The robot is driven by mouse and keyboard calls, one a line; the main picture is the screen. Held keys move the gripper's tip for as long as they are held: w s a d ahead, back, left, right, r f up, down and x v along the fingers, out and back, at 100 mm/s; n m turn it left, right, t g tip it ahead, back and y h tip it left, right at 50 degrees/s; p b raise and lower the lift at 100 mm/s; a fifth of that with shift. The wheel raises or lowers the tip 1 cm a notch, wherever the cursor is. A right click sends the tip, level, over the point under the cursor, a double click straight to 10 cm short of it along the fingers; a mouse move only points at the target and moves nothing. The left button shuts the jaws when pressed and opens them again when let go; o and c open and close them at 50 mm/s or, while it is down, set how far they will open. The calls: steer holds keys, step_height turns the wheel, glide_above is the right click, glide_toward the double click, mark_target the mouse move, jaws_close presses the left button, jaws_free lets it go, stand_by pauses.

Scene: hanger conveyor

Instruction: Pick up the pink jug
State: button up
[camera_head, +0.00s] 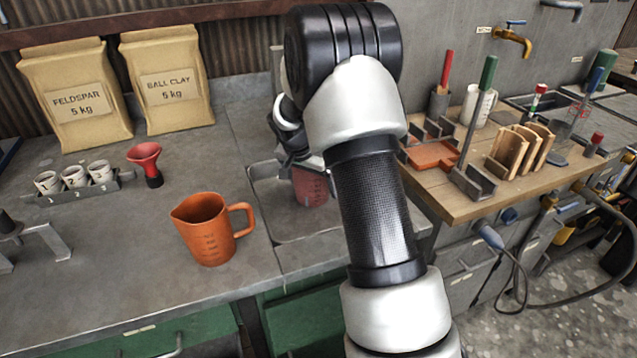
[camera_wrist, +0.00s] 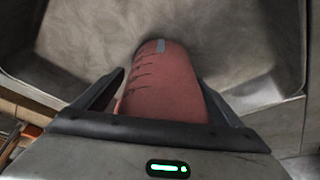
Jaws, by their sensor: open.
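The pink jug (camera_head: 311,190) stands in the grey basin (camera_head: 262,171) in the head view, partly hidden behind my arm and gripper. In the wrist view the pink jug (camera_wrist: 160,88) shows as a rounded pink body with dark measuring marks and a small grey patch at its far end. My gripper (camera_wrist: 162,78) is open, with one finger to the left of the jug and one to the right. A thin gap shows at the left finger; I cannot tell if the right finger touches. The jug's handle is not clearly visible.
An orange jug (camera_head: 207,229) stands on the grey counter left of the basin. A red funnel-like piece (camera_head: 146,163) and a rack of small white cups (camera_head: 75,178) stand farther left. A wooden bench (camera_head: 470,200) with tools and holders lies right. The basin walls surround the pink jug.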

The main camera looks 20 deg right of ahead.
steer(key=c, duration=1.4)
steer(key=shift+r, duration=0.1)
